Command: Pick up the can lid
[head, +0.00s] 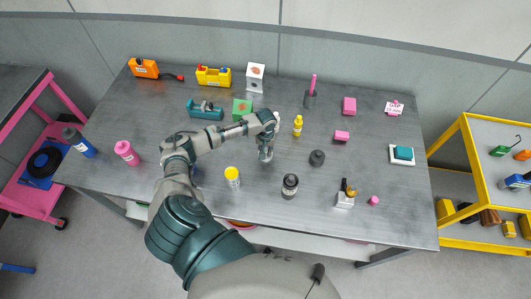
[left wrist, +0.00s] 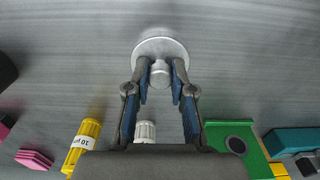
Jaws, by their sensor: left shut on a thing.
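The can lid (left wrist: 160,48) is a round, light grey metal disc with a small knob in its middle. My left gripper (left wrist: 160,78) is shut on this knob, one finger on each side. The disc's face points up the picture, with bare tabletop beyond it. I cannot tell whether the lid touches the table. In the head view my left gripper (head: 266,153) points down over the middle of the table, and the lid is mostly hidden there. My right gripper is not in view.
A pink cart (head: 30,190) and a yellow shelf (head: 464,145) flank the table.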

